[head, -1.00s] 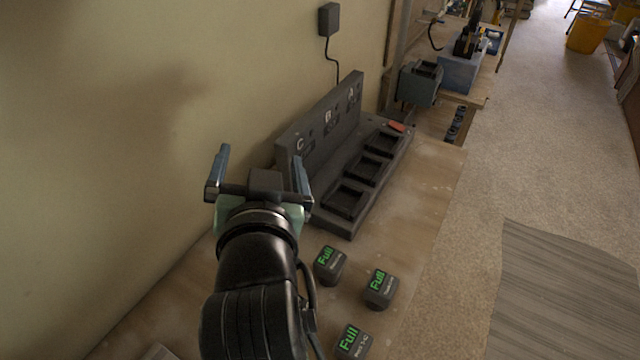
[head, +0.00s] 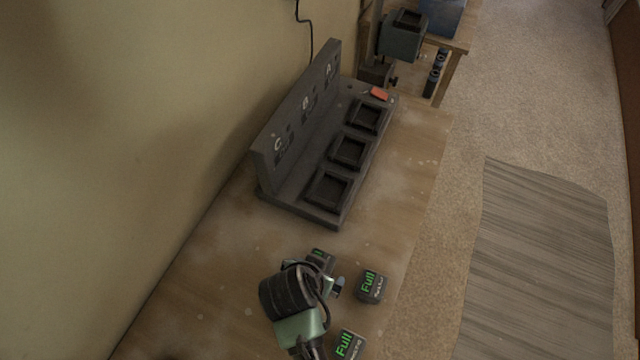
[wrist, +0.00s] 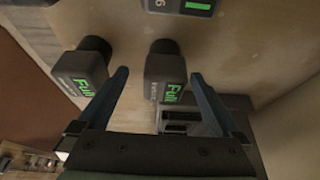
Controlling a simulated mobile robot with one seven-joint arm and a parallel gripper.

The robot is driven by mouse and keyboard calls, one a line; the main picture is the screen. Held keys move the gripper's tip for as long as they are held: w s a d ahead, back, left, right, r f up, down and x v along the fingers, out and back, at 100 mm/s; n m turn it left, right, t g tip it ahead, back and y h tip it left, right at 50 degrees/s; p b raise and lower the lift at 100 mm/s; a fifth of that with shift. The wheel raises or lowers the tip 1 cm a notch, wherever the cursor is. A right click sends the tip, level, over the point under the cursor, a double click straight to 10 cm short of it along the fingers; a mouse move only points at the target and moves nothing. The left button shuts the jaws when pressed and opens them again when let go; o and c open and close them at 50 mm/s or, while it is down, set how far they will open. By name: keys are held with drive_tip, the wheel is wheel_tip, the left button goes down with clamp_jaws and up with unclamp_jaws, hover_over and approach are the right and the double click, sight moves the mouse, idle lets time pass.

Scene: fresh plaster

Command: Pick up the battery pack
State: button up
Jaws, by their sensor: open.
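Three dark battery packs with green "Full" labels stand on the bench. In the head view, one pack (head: 321,256) is partly hidden behind my arm, one (head: 371,287) is to its right, and one (head: 350,345) is nearer the bottom edge. In the wrist view, one pack (wrist: 165,78) appears between the fingers of my open gripper (wrist: 158,76). Another pack (wrist: 84,75) is left of the left finger, and a third (wrist: 185,5) is cut off at the top. Whether the fingers touch a pack cannot be told. In the head view my arm mostly hides the gripper.
A dark charging station (head: 310,140) with three empty bays marked A, B and C stands against the wall, with a small orange item (head: 379,94) at its far end. The bench (head: 240,265) is bare around the packs. Another bench with grey equipment (head: 401,40) lies beyond.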

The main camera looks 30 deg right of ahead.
drive_tip(key=shift+w+p+x, duration=0.15)
drive_tip(key=shift+p+x, duration=0.2)
drive_tip(key=shift+x, duration=1)
drive_tip(key=shift+w+p+x, duration=0.1)
drive_tip(key=shift+p+x, duration=0.2)
drive_tip(key=shift+x, duration=1.05)
drive_tip(key=shift+a, duration=0.15)
drive_tip(key=shift+r, duration=0.1)
clamp_jaws()
